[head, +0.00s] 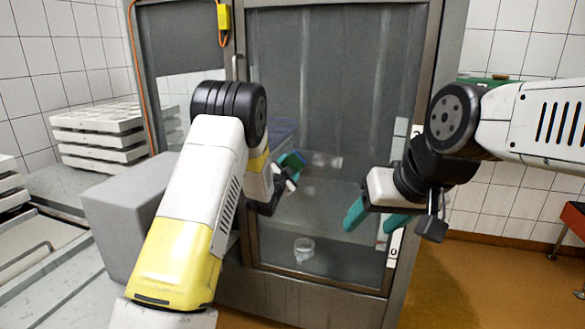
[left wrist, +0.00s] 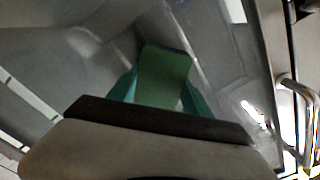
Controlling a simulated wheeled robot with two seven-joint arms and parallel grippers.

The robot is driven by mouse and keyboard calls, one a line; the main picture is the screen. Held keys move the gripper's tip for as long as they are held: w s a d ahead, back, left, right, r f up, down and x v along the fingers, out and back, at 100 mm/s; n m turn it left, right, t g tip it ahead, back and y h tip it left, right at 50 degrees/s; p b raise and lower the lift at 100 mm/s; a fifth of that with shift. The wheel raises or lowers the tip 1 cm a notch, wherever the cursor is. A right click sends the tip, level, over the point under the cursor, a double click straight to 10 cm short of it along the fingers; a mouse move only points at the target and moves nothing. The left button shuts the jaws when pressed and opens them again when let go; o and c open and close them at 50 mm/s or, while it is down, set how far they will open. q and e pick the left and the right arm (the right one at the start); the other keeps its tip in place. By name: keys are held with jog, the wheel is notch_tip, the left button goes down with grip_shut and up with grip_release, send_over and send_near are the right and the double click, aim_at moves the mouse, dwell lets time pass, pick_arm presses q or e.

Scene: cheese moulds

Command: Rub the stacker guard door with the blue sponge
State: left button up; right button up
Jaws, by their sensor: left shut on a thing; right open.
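The stacker guard door (head: 335,75) is a tall, see-through grey panel in a metal frame. It fills the middle of the head view, with a bar handle (head: 237,68) on its left side. My left gripper (head: 288,166) is in front of the door panel, partly hidden by its own arm. It is shut on the sponge (head: 296,157), of which little shows in the head view. In the left wrist view the sponge (left wrist: 165,75) shows a green face with a thin bluish edge, between teal fingers. Whether it touches the panel I cannot tell. My right gripper (head: 374,222) is open and empty before the door's right side.
A grey box-shaped block (head: 125,215) stands left of the door, beside a conveyor (head: 45,255). White moulds (head: 100,130) are stacked behind. A yellow device (head: 224,18) with an orange cable hangs at the upper left frame. A clear cup-like thing (head: 304,249) shows low at the panel.

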pick_arm(q)
jog(key=shift+d+v, duration=0.15)
jog(key=shift+v, duration=1.05)
jog(key=shift+d+v, duration=0.15)
jog(key=shift+v, duration=1.05)
jog(key=shift+s, duration=0.1)
jog(key=shift+s, duration=0.1)
jog(key=v, duration=0.3)
